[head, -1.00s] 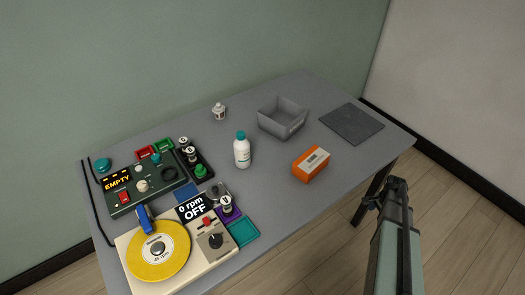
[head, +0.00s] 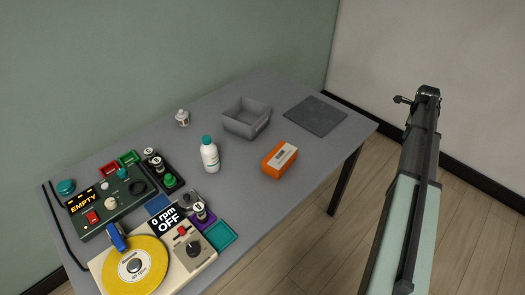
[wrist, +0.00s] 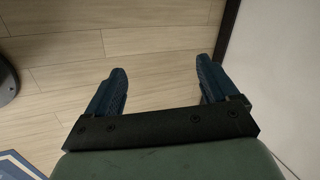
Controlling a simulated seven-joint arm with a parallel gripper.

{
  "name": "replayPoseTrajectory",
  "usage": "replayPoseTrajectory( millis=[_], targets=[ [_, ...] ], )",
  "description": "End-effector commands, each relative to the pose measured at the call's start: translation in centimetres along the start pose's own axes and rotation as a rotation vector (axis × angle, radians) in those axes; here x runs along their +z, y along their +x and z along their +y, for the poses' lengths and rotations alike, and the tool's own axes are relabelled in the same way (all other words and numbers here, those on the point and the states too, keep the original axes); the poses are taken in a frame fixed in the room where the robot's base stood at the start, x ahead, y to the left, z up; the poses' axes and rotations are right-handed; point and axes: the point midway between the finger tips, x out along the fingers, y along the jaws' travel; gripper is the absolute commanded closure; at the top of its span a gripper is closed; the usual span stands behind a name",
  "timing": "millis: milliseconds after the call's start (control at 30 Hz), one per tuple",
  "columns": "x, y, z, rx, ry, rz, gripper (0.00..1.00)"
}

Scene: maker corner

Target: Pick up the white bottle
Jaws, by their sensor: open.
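The white bottle (head: 209,157) with a teal cap stands upright near the middle of the grey table, between a dark control box and an orange box. My gripper (head: 404,99) is off the table to the right, over the floor and well apart from the bottle. In the wrist view my gripper (wrist: 162,82) shows two blue fingers spread wide with only wood floor between them. The bottle is not in the wrist view.
A grey open bin (head: 240,125), an orange box (head: 270,160) and a dark mat (head: 316,113) lie right of the bottle. A turntable (head: 190,258) and control box (head: 83,219) fill the left. Bare tabletop surrounds the bottle.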

Motion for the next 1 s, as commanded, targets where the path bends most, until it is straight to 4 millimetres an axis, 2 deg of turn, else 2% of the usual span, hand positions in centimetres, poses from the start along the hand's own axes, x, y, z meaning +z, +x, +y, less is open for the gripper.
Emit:
replayPoseTrajectory(
  millis=[67,167,367,500,700,867,1000],
  targets=[
    [2.5,-1.9,-0.9,-0.007,0.013,-0.015,0.13],
    [6.0,-3.6,-0.8,0.001,0.014,-0.035,0.13],
    [14.3,-6.9,1.1,0.036,-0.025,-0.078,0.13],
    [21.0,-9.6,3.7,0.070,-0.069,-0.111,0.13],
    [29.8,-13.9,8.1,0.122,-0.133,-0.152,0.13],
    [36.0,-17.6,12.4,0.164,-0.188,-0.179,0.13],
    [40.9,-20.9,16.6,0.203,-0.237,-0.198,0.13]
  ],
)
